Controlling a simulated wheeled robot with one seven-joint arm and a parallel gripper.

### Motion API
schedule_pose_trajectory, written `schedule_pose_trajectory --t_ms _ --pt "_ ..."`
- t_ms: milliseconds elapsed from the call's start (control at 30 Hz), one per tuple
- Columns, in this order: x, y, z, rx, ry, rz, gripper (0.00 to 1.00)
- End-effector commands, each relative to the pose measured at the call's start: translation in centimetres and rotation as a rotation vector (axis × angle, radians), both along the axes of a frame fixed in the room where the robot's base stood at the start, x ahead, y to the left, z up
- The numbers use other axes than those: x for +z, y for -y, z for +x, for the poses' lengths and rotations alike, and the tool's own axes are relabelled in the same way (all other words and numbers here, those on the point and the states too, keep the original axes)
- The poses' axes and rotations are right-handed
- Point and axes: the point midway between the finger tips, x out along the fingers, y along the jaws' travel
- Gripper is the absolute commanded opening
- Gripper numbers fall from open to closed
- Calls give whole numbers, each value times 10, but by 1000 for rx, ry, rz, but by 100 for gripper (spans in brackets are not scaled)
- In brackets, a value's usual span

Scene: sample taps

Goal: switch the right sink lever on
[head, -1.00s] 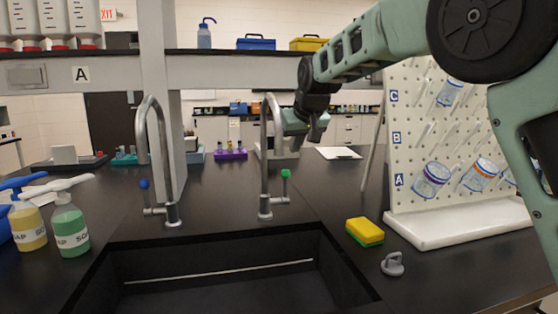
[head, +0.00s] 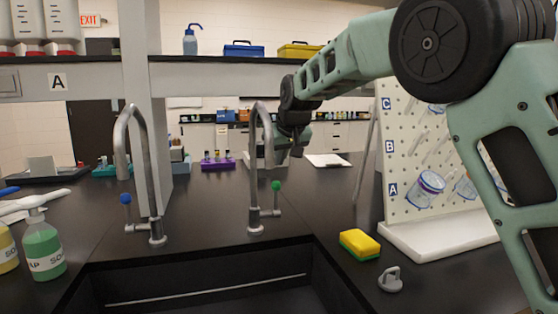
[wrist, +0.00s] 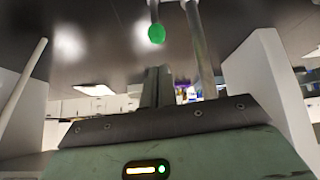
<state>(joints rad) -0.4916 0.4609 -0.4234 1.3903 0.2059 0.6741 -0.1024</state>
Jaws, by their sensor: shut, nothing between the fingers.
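The right tap (head: 255,180) stands behind the sink, with a tall curved spout. Its lever is a short upright stem with a green knob (head: 276,186), on the right of the tap base. My gripper (head: 297,151) is shut and empty, above and to the right of the green knob in the head view, apart from it. In the wrist view, which looks upside down, the shut fingers (wrist: 157,85) point towards the green knob (wrist: 156,34), with the tap's metal pipe (wrist: 199,50) just right of it. No contact shows.
The left tap (head: 150,190) has a blue knob (head: 125,198). The sink (head: 200,285) lies in front. A yellow sponge (head: 359,243), a grey hook-like piece (head: 390,280) and a pegboard rack (head: 430,165) are at the right. Soap bottles (head: 43,250) stand at the left.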

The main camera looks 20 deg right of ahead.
Motion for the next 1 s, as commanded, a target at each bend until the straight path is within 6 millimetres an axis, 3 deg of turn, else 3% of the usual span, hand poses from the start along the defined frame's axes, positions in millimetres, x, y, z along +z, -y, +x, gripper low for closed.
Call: schedule_pose_trajectory --t_ms 200,400,1000 --pt "-33 -1 25 -1 -4 -3 0" --pt "-54 -3 41 0 -2 0 0" --pt "-63 -3 47 0 4 0 0"
